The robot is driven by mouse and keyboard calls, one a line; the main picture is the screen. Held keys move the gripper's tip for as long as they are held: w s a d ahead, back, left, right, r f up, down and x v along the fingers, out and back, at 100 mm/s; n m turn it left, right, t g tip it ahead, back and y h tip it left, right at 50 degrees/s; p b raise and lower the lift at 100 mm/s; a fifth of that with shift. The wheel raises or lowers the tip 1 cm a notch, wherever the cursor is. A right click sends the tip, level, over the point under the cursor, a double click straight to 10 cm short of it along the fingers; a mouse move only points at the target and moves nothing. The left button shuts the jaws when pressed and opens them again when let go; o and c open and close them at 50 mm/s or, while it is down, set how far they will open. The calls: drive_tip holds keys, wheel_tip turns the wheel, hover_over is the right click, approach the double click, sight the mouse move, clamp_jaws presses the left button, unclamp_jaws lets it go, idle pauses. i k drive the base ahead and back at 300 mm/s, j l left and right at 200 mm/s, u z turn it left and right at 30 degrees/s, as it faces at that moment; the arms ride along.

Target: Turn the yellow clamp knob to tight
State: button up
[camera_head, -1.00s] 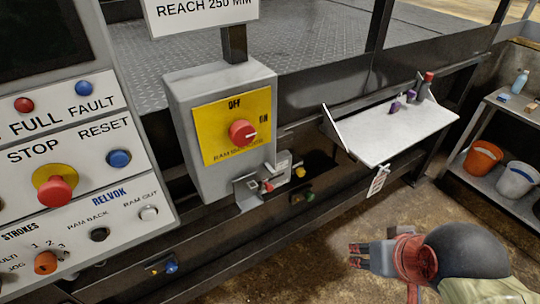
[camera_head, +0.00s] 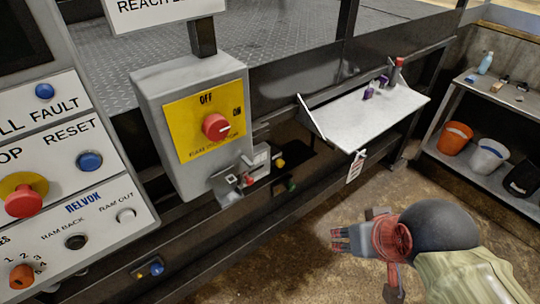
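A small yellow knob (camera_head: 280,162) sits on the dark machine front, just right of a grey metal bracket (camera_head: 236,181) below the switch box. It is small in the picture, and I cannot read its setting. My gripper (camera_head: 336,240) is in front of the machine at lower right, its fingers pointing left. It is well apart from the knob, lower and to the right in the picture. Nothing shows between the fingers, but they are too small to tell open from shut.
A grey switch box (camera_head: 157,137) with a red rotary knob (camera_head: 216,127) stands left of the yellow knob. A green knob (camera_head: 291,185) is just below it. A white shelf (camera_head: 362,118) juts out at right with a hanging tag (camera_head: 355,167). The control panel (camera_head: 120,185) is at left.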

sight(279, 163)
drive_tip(key=i+j+z, duration=0.15)
drive_tip(key=z, duration=0.2)
drive_tip(key=i+j+z, duration=0.15)
drive_tip(key=j+z, duration=0.25)
drive_tip(key=i+j+z, duration=0.1)
drive_tip(key=z, duration=0.25)
drive_tip(key=j, duration=0.1)
